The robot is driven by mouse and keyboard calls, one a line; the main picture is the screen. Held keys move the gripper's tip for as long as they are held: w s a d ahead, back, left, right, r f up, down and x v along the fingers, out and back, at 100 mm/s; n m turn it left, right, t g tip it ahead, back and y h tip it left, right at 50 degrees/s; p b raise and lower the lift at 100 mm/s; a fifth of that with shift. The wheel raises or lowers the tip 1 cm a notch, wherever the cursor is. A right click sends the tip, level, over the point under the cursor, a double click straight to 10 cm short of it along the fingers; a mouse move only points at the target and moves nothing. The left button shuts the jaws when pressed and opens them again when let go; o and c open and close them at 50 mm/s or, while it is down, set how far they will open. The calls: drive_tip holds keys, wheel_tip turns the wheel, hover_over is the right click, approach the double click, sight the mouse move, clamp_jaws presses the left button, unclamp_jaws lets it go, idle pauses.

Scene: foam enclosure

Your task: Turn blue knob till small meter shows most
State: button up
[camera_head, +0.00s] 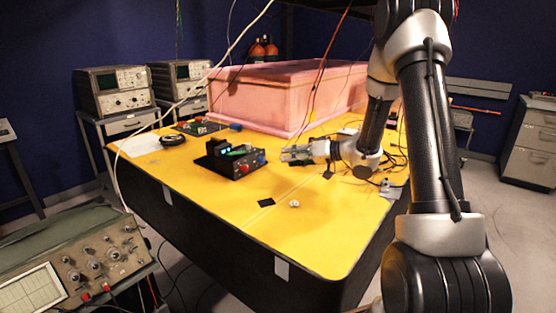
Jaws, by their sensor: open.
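A small black box (228,160) sits on the yellow table. A blue knob (261,160) is on its front panel near the right end, with a red knob (243,169) to its left. A small lit blue display (224,151) shows on the box; its reading is too small to tell, and I cannot tell if it is the small meter. My gripper (288,154) is open and points left at the blue knob, a short gap to its right. The gripper looks empty and apart from the knob.
A large pink foam box (270,95) stands behind on the yellow table (310,235). Loose cables (395,165) lie at the right. A small white object (294,203) and a black patch (266,202) lie in front. An oscilloscope (75,265) is at lower left. The table's front is mostly clear.

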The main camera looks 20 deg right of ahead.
drive_tip(key=shift+v, duration=1.25)
